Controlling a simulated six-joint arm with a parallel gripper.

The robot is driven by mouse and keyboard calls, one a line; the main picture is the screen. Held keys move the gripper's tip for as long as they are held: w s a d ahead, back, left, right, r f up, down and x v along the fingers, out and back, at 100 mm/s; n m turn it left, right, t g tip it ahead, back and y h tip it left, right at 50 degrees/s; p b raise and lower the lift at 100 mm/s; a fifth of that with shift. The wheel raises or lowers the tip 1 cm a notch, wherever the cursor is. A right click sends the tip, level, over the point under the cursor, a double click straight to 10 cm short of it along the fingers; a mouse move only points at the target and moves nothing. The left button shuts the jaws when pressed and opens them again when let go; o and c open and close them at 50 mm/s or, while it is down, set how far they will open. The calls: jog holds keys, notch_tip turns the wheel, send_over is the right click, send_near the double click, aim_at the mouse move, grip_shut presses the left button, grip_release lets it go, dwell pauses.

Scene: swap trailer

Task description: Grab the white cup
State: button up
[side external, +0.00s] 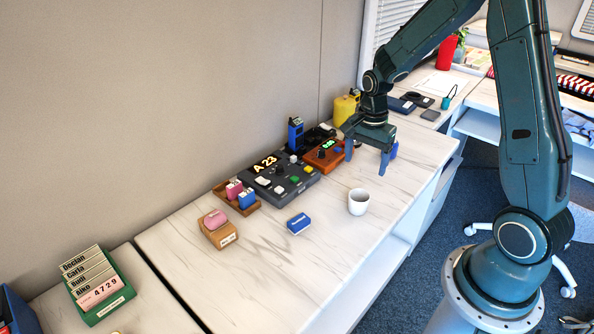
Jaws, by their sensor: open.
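The white cup (358,202) stands upright on the white marbled table (335,245), near its right edge. Its open top faces up and nothing touches it. My gripper (366,165) is open and empty, pointing down. In the picture its fingers are just above the cup, apart from it. I cannot tell the exact distance in depth between the fingers and the cup.
A blue block (299,223) lies left of the cup. The table in front of the cup is clear.

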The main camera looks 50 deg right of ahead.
send_over(359, 196)
jog(key=s+a, duration=0.1)
jog(key=a, duration=0.1)
jog(key=shift+s+a+f, duration=0.1)
jog(key=shift+f, duration=1.85)
jog(key=shift+s+a+f, duration=0.1)
jog(key=shift+f, duration=1.85)
jog(key=shift+f, duration=0.1)
jog(key=shift+w+d+f, duration=0.1)
jog(key=shift+f, duration=2.35)
jog(key=shift+c, duration=0.3)
jog(key=c, duration=1)
